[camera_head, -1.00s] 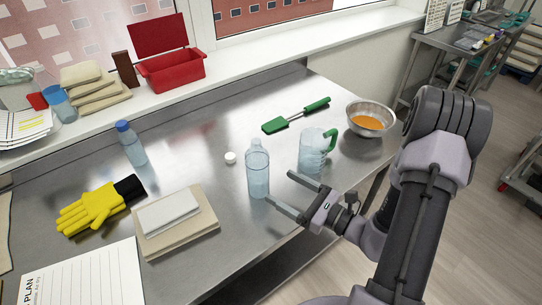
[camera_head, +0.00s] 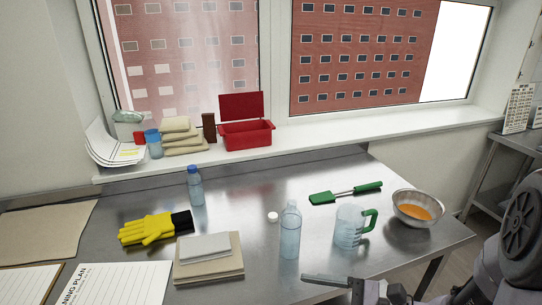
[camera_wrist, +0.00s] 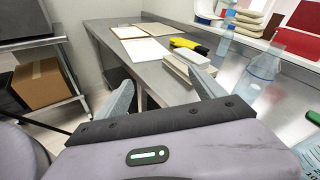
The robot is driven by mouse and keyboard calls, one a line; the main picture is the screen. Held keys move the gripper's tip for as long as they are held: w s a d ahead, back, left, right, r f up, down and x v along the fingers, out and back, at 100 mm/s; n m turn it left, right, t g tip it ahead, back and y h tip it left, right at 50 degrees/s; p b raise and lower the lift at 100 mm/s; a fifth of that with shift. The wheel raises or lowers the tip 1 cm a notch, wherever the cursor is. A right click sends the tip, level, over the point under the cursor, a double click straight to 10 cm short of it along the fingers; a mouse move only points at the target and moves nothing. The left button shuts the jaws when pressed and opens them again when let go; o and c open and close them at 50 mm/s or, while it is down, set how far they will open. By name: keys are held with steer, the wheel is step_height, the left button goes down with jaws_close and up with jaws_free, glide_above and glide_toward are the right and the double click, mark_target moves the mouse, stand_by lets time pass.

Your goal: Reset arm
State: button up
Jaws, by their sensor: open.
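My gripper (camera_wrist: 165,95) is open and empty in the wrist view, with its two fingers spread apart and pointing toward the steel table (camera_wrist: 150,72). In the head view, one finger (camera_head: 327,281) shows at the table's front edge, and the rest of the gripper is cut off by the lower border. My arm (camera_head: 510,255) fills the lower right corner. The clear bottle (camera_head: 290,232) stands upright on the table above the finger in the picture, and it also shows in the wrist view (camera_wrist: 262,75). No object is between the fingers.
A measuring jug (camera_head: 348,228), a bowl with orange contents (camera_head: 418,208), a green spatula (camera_head: 340,194) and a white cap (camera_head: 272,216) are on the table. A small bottle (camera_head: 195,187), yellow glove (camera_head: 148,229) and stacked boards (camera_head: 208,265) stand left. A cardboard box (camera_wrist: 40,85) is on a rack.

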steer(key=s+a+r+n+g+h, duration=0.25)
steer(key=s+n+g+h, duration=0.3)
steer(key=s+n, duration=0.3)
steer(key=s+d+r+n+t+h, duration=0.2)
steer(key=d+r+n+t+h, duration=0.2)
steer(key=r+n+t+h, duration=0.1)
steer(key=shift+d+r+t+h, duration=0.45)
steer(key=shift+r+h, duration=0.1)
steer(key=shift+h, duration=0.5)
